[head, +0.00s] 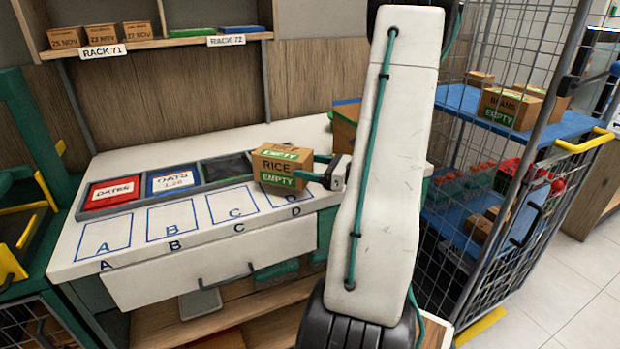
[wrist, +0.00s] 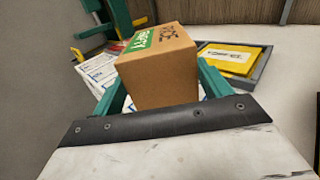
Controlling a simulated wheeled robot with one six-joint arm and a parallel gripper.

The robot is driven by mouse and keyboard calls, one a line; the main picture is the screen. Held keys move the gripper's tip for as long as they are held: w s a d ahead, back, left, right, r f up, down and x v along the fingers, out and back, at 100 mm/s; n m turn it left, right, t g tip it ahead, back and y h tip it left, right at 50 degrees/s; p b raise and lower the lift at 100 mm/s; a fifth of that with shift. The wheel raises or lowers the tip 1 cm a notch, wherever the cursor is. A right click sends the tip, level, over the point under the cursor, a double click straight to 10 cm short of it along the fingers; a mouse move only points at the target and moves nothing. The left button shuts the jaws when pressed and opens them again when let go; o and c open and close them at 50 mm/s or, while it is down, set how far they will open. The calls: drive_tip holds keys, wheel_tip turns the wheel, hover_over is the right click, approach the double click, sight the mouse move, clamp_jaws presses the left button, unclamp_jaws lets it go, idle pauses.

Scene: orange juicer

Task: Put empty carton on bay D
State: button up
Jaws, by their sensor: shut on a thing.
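The empty carton (head: 282,165) is a brown box marked RICE with a green EMPTY label. My gripper (head: 318,174) is shut on it, with the green fingers on its sides. The carton fills the middle of the wrist view (wrist: 155,75) between the fingers. In the head view it appears above the back of bay D (head: 287,207), a blue outline on the white counter. It covers part of that area, and I cannot tell its exact height. Bays A (head: 103,236), B (head: 171,218) and C (head: 233,204) are bare.
A grey tray (head: 135,204) behind the bays holds a red DATES card (head: 112,192) and a blue OATS card (head: 172,181). The wrist view shows a yellow card (wrist: 228,58). A wire cage trolley (head: 510,170) with cartons stands at right. Rack shelves (head: 170,42) hang above.

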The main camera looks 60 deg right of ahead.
drive_tip(key=shift+w+f, duration=0.1)
drive_tip(key=shift+f, duration=1.7)
drive_tip(key=shift+f, duration=0.1)
drive_tip(key=o, duration=1)
drive_tip(key=v, duration=1.2)
